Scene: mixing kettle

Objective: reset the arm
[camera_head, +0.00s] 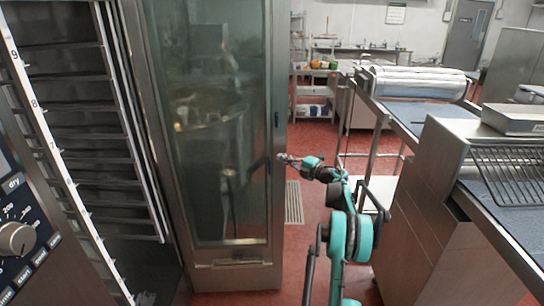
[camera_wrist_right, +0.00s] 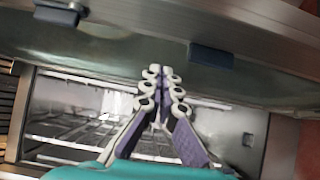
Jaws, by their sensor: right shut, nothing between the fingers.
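My right gripper (camera_head: 284,158) is near the middle of the head view, at the end of my teal right arm (camera_head: 340,235). It is close to the right edge of the tall glass-fronted steel cabinet door (camera_head: 207,120). In the right wrist view my right gripper (camera_wrist_right: 162,75) has its fingertips together, with nothing between them. The fingers are white and purple. Whether it touches the door cannot be told. My left gripper and left arm do not show.
An open oven with racks (camera_head: 85,130) stands at the left, with a control knob (camera_head: 15,239). Steel counters (camera_head: 440,160) with a wire rack (camera_head: 510,175) stand close on the right. Red floor (camera_head: 312,190) shows between door and counters. A shelf unit (camera_head: 312,100) stands behind.

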